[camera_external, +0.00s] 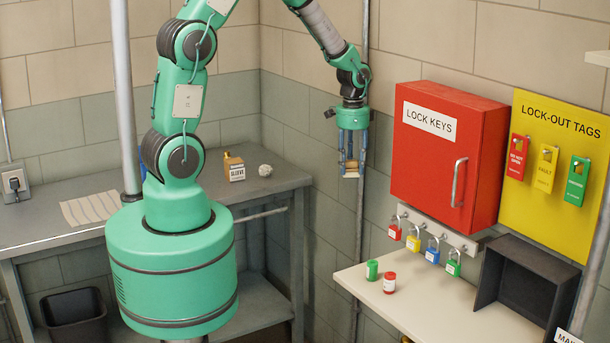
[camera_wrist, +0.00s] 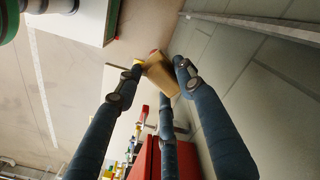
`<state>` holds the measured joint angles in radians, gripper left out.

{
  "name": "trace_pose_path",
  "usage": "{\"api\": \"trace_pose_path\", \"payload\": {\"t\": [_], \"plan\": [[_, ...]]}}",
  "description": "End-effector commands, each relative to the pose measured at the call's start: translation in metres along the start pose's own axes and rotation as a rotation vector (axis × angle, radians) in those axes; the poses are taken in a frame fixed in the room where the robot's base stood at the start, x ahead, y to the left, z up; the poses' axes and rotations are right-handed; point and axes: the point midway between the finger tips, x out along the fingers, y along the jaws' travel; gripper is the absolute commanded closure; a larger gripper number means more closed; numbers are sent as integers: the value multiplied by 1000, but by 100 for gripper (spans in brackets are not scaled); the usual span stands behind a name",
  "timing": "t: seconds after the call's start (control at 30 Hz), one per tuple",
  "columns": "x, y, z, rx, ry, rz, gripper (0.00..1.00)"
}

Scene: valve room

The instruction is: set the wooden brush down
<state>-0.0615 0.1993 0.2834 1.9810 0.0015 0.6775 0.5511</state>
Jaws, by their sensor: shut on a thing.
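My gripper (camera_external: 352,158) hangs fingers-down in front of the wall corner, left of the red cabinet. Its blue fingers are shut on a small tan piece, the wooden brush (camera_external: 350,169). In the wrist view the brush (camera_wrist: 163,75) shows as a tan block between the tips of my gripper (camera_wrist: 156,80). The fingers hide part of it, and its bristles cannot be made out. The brush is in the air, apart from the grey bench (camera_external: 50,230) and the cream shelf (camera_external: 470,325).
The bench holds a SLEEVE box (camera_external: 234,167), a crumpled ball (camera_external: 265,170) and a cloth (camera_external: 90,208). The shelf holds green (camera_external: 372,269) and red (camera_external: 390,283) cans and a dark tray (camera_external: 520,280). Padlocks hang under the red cabinet (camera_external: 445,155). Vertical pipes stand nearby.

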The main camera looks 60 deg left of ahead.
Motion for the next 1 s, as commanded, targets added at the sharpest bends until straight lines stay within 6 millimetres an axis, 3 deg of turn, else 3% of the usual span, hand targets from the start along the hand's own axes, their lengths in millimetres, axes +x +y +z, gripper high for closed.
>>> {"api": "trace_pose_path", "payload": {"t": [0.03, 0.23, 0.6, 1.0], "plan": [[-7, -17, 3, -29, 1, -1, 88], [-26, -78, 18, -130, 1, -1, 88], [-49, -203, 46, -211, 0, -1, 88], [-67, -306, 92, -282, 0, -1, 88]]}}
